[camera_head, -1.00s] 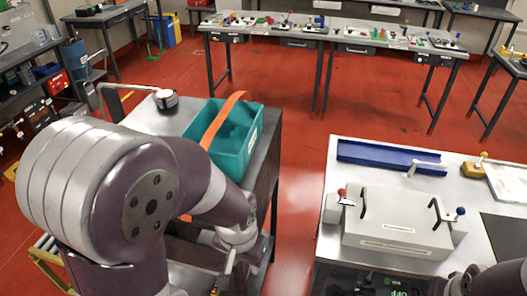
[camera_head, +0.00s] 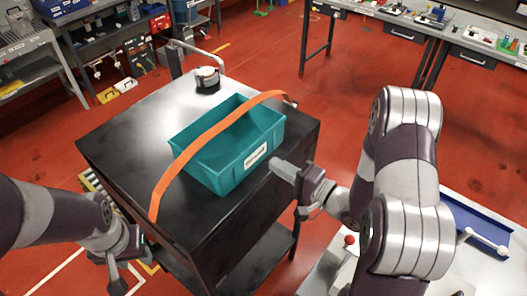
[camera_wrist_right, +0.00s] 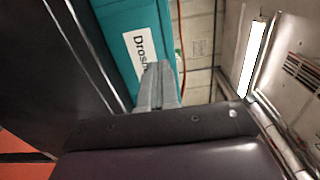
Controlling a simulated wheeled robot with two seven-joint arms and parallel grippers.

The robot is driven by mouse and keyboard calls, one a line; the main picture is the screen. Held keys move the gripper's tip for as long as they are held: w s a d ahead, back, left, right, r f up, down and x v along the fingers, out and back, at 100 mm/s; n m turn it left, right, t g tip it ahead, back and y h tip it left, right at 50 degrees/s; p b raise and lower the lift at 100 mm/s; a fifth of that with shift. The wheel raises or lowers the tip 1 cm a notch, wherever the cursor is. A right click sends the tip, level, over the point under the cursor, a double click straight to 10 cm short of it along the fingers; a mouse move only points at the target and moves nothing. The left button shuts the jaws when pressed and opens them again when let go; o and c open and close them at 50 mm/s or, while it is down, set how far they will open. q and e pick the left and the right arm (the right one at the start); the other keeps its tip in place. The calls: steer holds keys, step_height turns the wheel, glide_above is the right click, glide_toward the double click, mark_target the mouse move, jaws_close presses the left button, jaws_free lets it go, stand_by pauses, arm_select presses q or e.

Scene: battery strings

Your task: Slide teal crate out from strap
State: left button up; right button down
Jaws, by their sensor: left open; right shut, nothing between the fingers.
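The teal crate (camera_head: 213,181), open-topped and with a white label on its right side, sits on a black-sided table (camera_head: 130,147). An orange strap (camera_head: 190,152) arches over the crate from the table's front edge to its far right side; the crate is still under it. My right gripper (camera_head: 279,168) is shut and empty, its fingertips at the crate's labelled side. In the right wrist view the shut fingers (camera_wrist_right: 157,88) overlap the label (camera_wrist_right: 144,50); I cannot tell whether they touch. My left gripper (camera_head: 118,272) is open and empty, low beside the table's front left side, away from the crate.
A round device (camera_head: 207,80) and a bent metal rail (camera_head: 200,50) stand at the table's back. The tabletop left of the crate is clear. A bench with a blue tray (camera_head: 478,222) and a red knob (camera_head: 350,240) is at right.

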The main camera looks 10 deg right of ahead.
mark_target(202, 123)
steer(key=a, duration=0.1)
steer(key=w+a, duration=0.1)
steer(key=a+r+p, duration=0.1)
steer(key=shift+w+a, duration=0.3)
steer(key=shift+w, duration=0.1)
steer(key=shift+w+f+p, duration=0.2)
steer(key=shift+w, duration=0.35)
steer(key=shift+w+f+p, duration=0.15)
steer(key=shift+w+f, duration=0.05)
steer(key=shift+w, duration=0.3)
steer(key=shift+w+d+f, duration=0.15)
steer(key=shift+w+d, duration=0.05)
steer(key=shift+w, duration=0.05)
steer(key=shift+s+a, duration=0.25)
steer(key=shift+a, duration=0.2)
steer(key=shift+w+a, duration=0.15)
steer(key=shift+w, duration=0.1)
steer(key=b+x, duration=0.4)
steer(key=x, duration=1.4)
steer(key=shift+w, duration=0.25)
steer(key=shift+w+a, duration=0.15)
arm_select(q)
steer(key=shift+s+a+f, duration=0.1)
steer(key=shift+a+f, duration=0.15)
steer(key=shift+f, duration=0.8)
steer(key=shift+s+d, duration=0.1)
steer(key=shift+d, duration=0.05)
